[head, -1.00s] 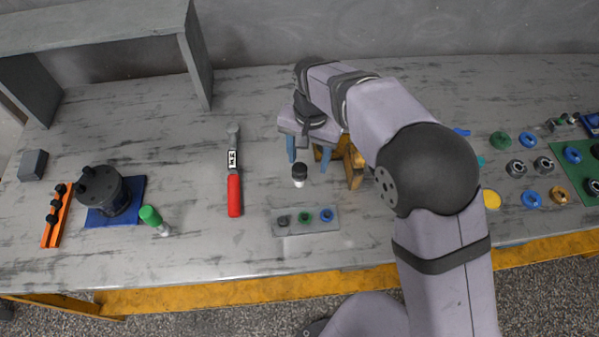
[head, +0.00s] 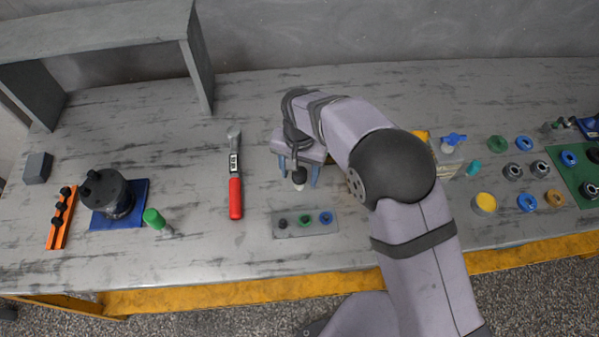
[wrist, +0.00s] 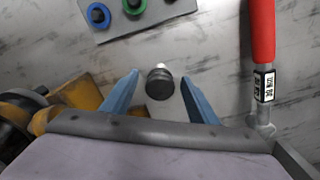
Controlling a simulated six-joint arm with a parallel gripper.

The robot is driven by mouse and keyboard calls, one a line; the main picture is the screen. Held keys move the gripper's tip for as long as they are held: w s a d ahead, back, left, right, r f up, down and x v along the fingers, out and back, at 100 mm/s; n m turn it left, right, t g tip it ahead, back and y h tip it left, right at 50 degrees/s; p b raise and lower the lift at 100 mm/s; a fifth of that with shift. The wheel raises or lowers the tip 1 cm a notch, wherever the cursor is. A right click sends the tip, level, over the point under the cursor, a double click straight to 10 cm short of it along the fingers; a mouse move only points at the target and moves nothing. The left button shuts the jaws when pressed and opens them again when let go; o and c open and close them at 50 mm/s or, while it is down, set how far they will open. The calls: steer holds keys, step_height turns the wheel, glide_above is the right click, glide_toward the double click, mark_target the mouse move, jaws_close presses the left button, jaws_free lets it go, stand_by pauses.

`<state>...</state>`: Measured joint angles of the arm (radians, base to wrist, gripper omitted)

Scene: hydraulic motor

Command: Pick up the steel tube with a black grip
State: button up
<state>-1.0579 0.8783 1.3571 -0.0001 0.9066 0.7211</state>
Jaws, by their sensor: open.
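The steel tube with a black grip (head: 299,179) stands on the table, its black top upward and a pale lower part showing beneath. In the wrist view the black grip (wrist: 159,84) lies between my two blue fingers, with a visible gap on each side. My gripper (head: 299,181) is open, and its fingers point down on either side of the tube. In the wrist view my gripper (wrist: 160,85) holds nothing. How far down the fingers reach along the tube is hard to tell.
A red-handled wrench (head: 235,190) lies to the left. A green-capped tube (head: 154,218) lies farther left. Yellow parts (wrist: 78,96) are close beside my gripper in the wrist view.

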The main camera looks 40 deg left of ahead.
steer(key=shift+f, duration=1.1)
steer(key=c, duration=1.2)
steer(key=shift+r, duration=0.15)
